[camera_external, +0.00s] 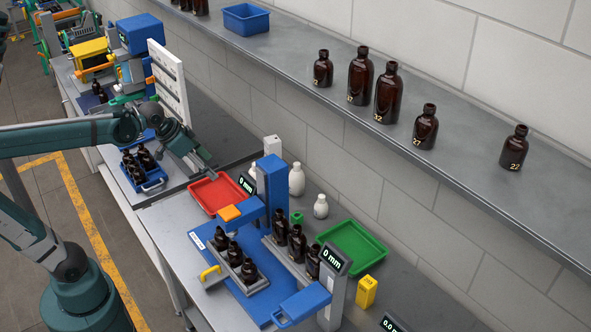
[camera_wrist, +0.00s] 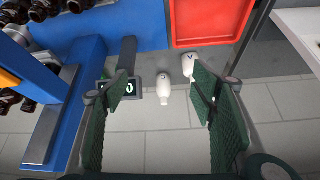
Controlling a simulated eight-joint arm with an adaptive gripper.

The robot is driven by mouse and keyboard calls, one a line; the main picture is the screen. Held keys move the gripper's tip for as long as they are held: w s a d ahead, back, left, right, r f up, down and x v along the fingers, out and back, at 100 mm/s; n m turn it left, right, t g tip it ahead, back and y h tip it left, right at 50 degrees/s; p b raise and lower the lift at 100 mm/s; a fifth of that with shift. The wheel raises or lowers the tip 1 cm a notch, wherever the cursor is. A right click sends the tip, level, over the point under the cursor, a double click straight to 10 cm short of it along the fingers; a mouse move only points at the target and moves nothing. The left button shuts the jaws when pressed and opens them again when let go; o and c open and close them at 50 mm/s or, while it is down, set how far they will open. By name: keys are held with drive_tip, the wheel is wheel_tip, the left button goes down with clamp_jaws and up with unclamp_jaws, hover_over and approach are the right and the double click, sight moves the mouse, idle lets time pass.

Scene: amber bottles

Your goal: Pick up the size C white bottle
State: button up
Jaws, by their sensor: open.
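Three white bottles stand by the wall behind the blue measuring stand. In the external view one (camera_external: 297,179) is behind the stand, a second (camera_external: 320,207) is nearer the green tray, and a third (camera_external: 252,171) is partly hidden by the display. I cannot read a letter C on any. My gripper (camera_external: 203,160) is open and empty, above and left of them; its spread fingers also show in the wrist view (camera_wrist: 160,80).
A red tray (camera_external: 216,194) lies near my gripper, a green tray (camera_external: 352,246) at the right. The blue stand (camera_external: 272,190) with its display and several amber bottles (camera_external: 281,228) crowd the bench. A shelf (camera_external: 440,150) with amber bottles runs along the wall.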

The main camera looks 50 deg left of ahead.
drive_tip(key=w+r+m+p, duration=0.15)
drive_tip(key=w+p, duration=0.25)
drive_tip(key=w, duration=0.8)
drive_tip(key=m+g+h+p, duration=0.2)
drive_tip(key=m+p, duration=0.1)
drive_tip(key=p, duration=0.8)
hover_over(296, 163)
drive_tip(key=f, duration=1)
drive_tip(key=shift+s, duration=0.2)
wheel_tip(296, 163, down, 5)
drive_tip(key=shift+r+b, duration=0.2)
drive_tip(key=shift+b, duration=0.1)
drive_tip(key=shift+f, duration=0.3)
drive_tip(key=shift+x, duration=1.25)
drive_tip(key=shift+d, duration=0.1)
